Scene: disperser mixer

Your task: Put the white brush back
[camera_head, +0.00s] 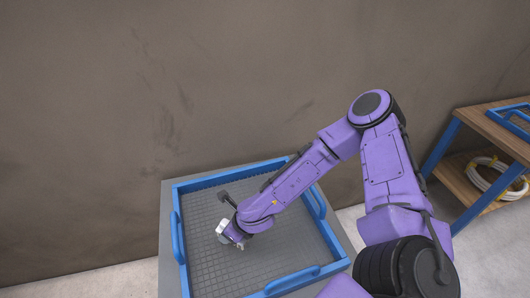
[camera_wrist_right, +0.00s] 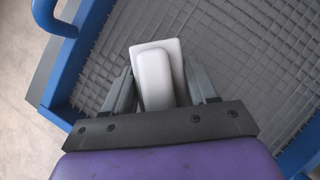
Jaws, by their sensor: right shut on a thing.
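The white brush (camera_wrist_right: 155,72) sits between the two fingers of my right gripper (camera_wrist_right: 161,90) in the right wrist view, and the gripper is shut on it. In the head view the white brush (camera_head: 221,228) shows as a small white patch at the end of my right gripper (camera_head: 234,240). Both are over the left-middle part of a blue-rimmed tray (camera_head: 190,184) with a grey ribbed floor. I cannot tell whether the brush touches the tray floor. My left gripper is not in view.
The tray has raised blue handles, one on the near side (camera_head: 291,281). It rests on a grey table (camera_head: 167,210) near a brown wall. A wooden shelf (camera_head: 466,178) with a coiled cable (camera_head: 490,177) stands at the right. The rest of the tray floor looks clear.

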